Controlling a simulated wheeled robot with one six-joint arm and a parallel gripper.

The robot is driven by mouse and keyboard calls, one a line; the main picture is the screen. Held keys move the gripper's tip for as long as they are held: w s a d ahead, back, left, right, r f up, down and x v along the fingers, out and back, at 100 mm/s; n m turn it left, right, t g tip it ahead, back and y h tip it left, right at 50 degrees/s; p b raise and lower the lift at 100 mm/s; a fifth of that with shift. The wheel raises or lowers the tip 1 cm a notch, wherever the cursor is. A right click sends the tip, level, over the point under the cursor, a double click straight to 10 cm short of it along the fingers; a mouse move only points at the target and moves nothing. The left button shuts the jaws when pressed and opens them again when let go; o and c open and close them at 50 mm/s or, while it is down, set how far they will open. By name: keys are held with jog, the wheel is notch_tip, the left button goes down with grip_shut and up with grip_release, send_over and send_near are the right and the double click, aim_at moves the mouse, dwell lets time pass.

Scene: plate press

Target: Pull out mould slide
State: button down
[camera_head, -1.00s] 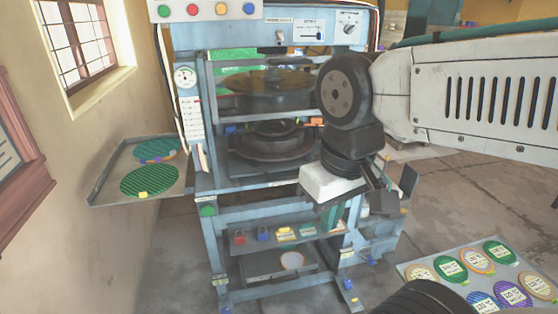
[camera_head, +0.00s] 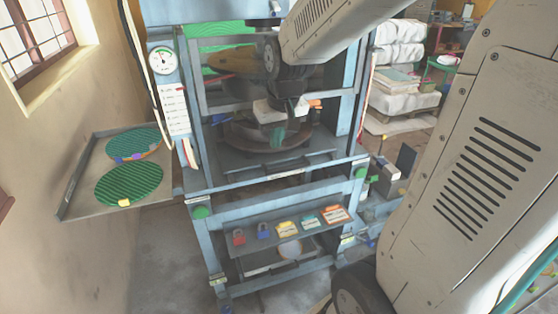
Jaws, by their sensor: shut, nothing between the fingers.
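The blue press frame (camera_head: 204,120) stands in the middle of the view. Inside it, the dark round lower mould (camera_head: 240,136) sits on the flat grey slide (camera_head: 240,158), between the side posts. A small pale strip (camera_head: 287,170) shows at the slide's front edge. My gripper (camera_head: 278,138) reaches into the press opening with its teal fingers pointing down, in front of or over the mould. It is shut and empty. Whether the fingers touch the mould cannot be told. My wrist and gripper hide part of the mould and the upper platen behind.
A side tray (camera_head: 75,190) with green ribbed discs (camera_head: 129,185) juts out at the left by the wall. A lower shelf (camera_head: 325,236) holds padlocks and coloured tags. A pressure gauge (camera_head: 163,61) is on the left post. White sacks (camera_head: 398,45) are stacked at the back right.

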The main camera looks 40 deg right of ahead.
jog(key=m, duration=0.1)
send_near(280, 160)
jog(key=s+a+r, duration=0.2)
jog(key=s, duration=0.1)
jog(key=shift+t+h, duration=0.3)
jog(key=shift+t, duration=0.1)
jog(key=x, duration=0.9)
jog(key=shift+a+f, duration=0.1)
jog(key=shift+f, duration=0.35)
jog(key=shift+s, duration=0.1)
